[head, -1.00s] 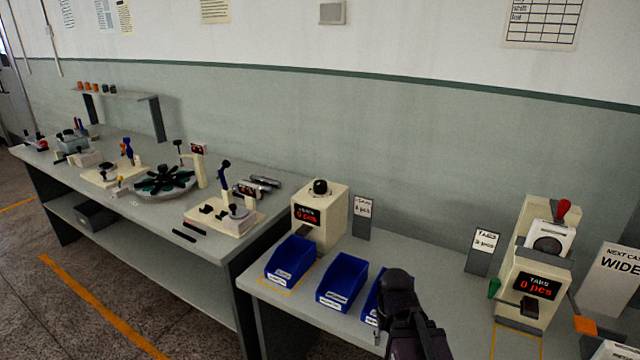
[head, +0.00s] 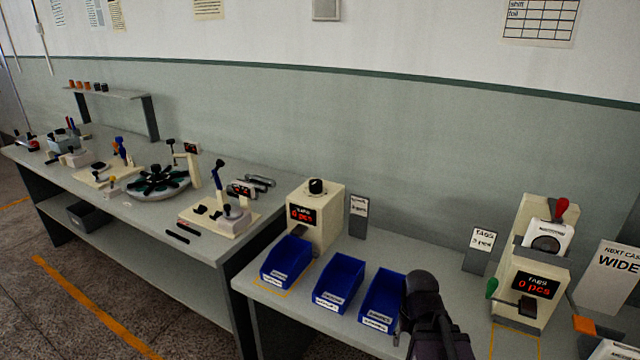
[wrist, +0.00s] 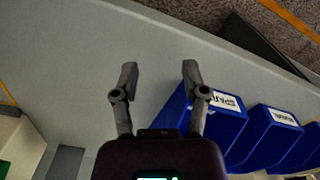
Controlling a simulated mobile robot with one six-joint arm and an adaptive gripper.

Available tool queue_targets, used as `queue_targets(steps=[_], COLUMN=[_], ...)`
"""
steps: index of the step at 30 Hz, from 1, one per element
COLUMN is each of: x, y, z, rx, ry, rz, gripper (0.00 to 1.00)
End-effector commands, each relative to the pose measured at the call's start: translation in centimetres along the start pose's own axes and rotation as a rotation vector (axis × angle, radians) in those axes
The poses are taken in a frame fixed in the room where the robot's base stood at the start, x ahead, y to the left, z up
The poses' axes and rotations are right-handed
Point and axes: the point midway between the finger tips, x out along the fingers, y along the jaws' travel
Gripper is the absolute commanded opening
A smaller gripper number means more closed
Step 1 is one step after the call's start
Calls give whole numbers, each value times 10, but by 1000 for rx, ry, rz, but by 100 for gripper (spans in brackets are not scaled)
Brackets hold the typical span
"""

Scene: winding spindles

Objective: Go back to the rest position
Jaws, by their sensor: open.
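My gripper (wrist: 159,82) is open and empty in the wrist view. Its two grey fingers stand apart over the bare grey top of the near bench (wrist: 85,65). In the head view the dark end of my arm shows at the lower middle, just right of the right-hand blue bin (head: 380,298), and covers part of that bin's right side. I cannot make out the fingers there. Two more blue bins, the left one (head: 287,262) and the middle one (head: 339,282), stand beside it. Blue bins also show right of my fingers in the wrist view (wrist: 222,132).
A cream counter box (head: 316,215) reading "0 pcs" stands behind the bins. A TABS dispenser (head: 535,285) with a red knob and a green handle is at right. The long bench (head: 150,220) at left holds several fixtures. Bench top between bins and dispenser is mostly clear.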

Motion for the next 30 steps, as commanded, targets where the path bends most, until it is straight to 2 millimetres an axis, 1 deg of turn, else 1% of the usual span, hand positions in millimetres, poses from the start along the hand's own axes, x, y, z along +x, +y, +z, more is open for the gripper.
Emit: queue_targets(steps=[30], x=[0], y=[0], z=[0], rx=[0], ry=[0], rz=[0], gripper=[57])
